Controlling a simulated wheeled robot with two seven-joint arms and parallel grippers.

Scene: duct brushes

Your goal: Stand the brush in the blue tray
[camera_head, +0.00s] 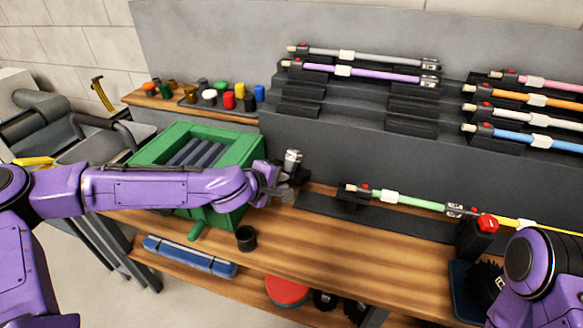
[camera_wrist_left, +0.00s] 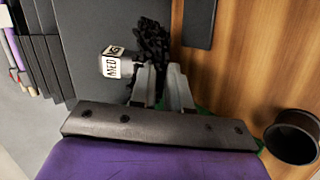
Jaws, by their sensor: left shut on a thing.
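My left gripper (camera_head: 283,186) is shut on a brush above the bench, just right of the green crate. The brush has dark bristles (camera_wrist_left: 153,42) and a silver metal socket (camera_head: 292,158) that points up in the head view. In the left wrist view the socket carries a white label (camera_wrist_left: 113,66), and the fingers (camera_wrist_left: 165,88) close on the bristle end. A dark blue tray (camera_head: 459,290) sits at the bench's front right, with black bristles (camera_head: 487,281) in it. My right arm partly hides the tray. My right gripper is out of view.
A small black cup (camera_head: 246,238) stands near the bench's front edge. The green crate (camera_head: 226,218) holds grey rolls. A green rod (camera_head: 420,203) lies along the back, near a block with a red knob (camera_head: 487,223). The middle wooden surface (camera_head: 350,250) is clear.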

